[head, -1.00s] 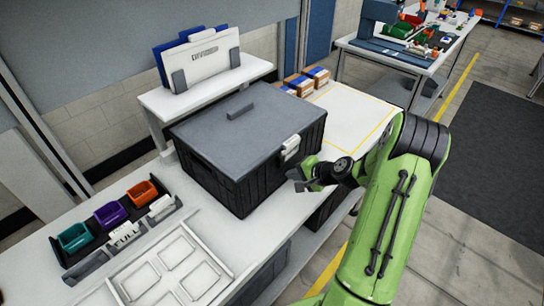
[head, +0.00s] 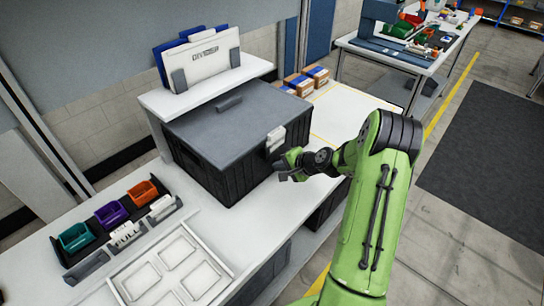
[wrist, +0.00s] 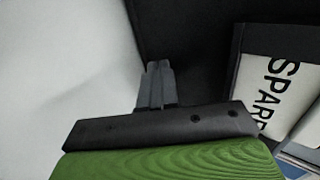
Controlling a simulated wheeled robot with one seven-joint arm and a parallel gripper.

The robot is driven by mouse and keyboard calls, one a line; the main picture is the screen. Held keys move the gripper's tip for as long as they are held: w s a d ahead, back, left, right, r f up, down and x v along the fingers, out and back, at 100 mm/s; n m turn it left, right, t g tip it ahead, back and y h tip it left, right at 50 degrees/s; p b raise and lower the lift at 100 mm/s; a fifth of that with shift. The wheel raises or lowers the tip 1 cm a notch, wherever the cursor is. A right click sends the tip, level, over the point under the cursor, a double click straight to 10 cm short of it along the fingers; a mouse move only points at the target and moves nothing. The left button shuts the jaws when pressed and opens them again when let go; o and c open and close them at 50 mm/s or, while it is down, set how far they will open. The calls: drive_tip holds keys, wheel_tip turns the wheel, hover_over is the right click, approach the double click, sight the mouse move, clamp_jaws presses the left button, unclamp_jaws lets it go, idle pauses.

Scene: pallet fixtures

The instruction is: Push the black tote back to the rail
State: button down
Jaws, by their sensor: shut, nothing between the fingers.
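The black tote (head: 240,125), with a grey lid and a white label on its front, stands upright on the white bench. Its back edge is close to the raised white shelf; a rail behind it cannot be made out. My gripper (head: 284,168) is at the tote's front face, just below the label. In the wrist view my gripper's fingers (wrist: 157,82) are together and empty, against or very near the dark tote wall (wrist: 195,40). The label (wrist: 275,85) reading "SPAR..." is at the right there. Exact contact is hard to tell.
Teal, purple and orange bins (head: 110,213) and a white compartment tray (head: 172,268) are on the bench at left front. The raised shelf (head: 205,85) holds a document rack. Small cartons (head: 306,80) and a yellow-outlined clear area (head: 350,112) lie beyond the tote.

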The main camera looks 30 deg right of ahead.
drive_tip(key=s, duration=0.2)
drive_tip(key=s+d, duration=0.1)
drive_tip(key=s+d+b, duration=0.1)
drive_tip(key=s, duration=0.1)
drive_tip(key=shift+s, duration=0.35)
drive_tip(key=s+a+r+n+g+h, duration=0.1)
drive_tip(key=s+a+r+n+g, duration=0.4)
drive_tip(key=a+r+n, duration=0.65)
drive_tip(key=s+a+r+h, duration=0.1)
drive_tip(key=s+a+r, duration=0.1)
drive_tip(key=s, duration=0.5)
drive_tip(key=s+a+r+n+p, duration=0.1)
drive_tip(key=s+a+r, duration=0.2)
drive_tip(key=s, duration=0.3)
drive_tip(key=s+a+r+n+h, duration=0.1)
drive_tip(key=s+a+r, duration=0.2)
drive_tip(key=s+r, duration=0.2)
drive_tip(key=s, duration=0.2)
drive_tip(key=shift+s+t+h+p, duration=0.3)
drive_tip(key=shift+t, duration=0.1)
drive_tip(key=shift+n, duration=0.25)
